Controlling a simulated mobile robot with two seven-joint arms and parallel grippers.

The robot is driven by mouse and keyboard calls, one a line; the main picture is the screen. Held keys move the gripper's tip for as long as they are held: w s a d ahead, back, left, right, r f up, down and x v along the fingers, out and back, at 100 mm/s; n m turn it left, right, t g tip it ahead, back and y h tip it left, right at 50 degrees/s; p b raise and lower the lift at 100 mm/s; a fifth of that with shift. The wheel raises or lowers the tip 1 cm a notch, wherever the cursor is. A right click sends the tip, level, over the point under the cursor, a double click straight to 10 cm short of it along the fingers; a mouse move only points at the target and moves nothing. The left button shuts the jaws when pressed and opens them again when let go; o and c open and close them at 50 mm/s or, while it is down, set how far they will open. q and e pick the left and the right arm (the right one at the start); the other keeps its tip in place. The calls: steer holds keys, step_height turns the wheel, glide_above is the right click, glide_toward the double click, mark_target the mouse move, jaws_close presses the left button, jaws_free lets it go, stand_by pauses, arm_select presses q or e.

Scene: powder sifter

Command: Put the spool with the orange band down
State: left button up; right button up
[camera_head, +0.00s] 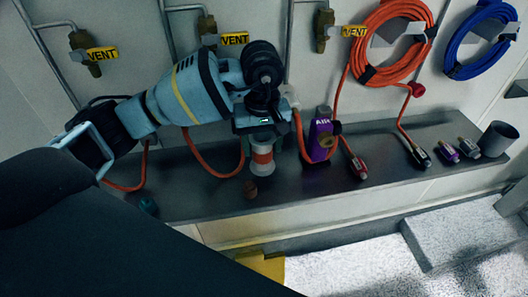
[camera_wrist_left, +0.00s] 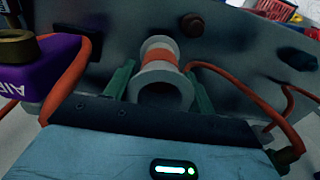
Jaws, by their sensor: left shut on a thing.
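The white spool with the orange band (camera_head: 262,157) is upright below my left gripper (camera_head: 262,138), over the dark shelf (camera_head: 205,197). I cannot tell whether its base touches the shelf. In the left wrist view the spool (camera_wrist_left: 160,70) sits between the two green fingers of the left gripper (camera_wrist_left: 161,88), which is shut on it. The fingertips are largely hidden in the head view. My right gripper is not in view.
A purple block (camera_head: 319,135) marked "AIR" stands close to the right of the spool. A small brown piece (camera_head: 250,190) lies just in front. An orange hose (camera_head: 203,166) hangs behind. Several connectors and a grey cup (camera_head: 498,139) are at the right.

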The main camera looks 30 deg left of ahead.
mark_target(262, 154)
arm_select(q)
step_height(262, 154, down, 4)
steer(key=shift+r+b, duration=0.2)
steer(key=shift+b, duration=0.2)
steer(key=shift+r, duration=0.15)
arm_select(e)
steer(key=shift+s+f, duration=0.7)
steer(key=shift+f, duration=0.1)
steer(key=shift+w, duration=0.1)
arm_select(q)
steer(key=shift+f, duration=0.2)
steer(key=o, duration=1.2)
steer(key=shift+r, duration=0.1)
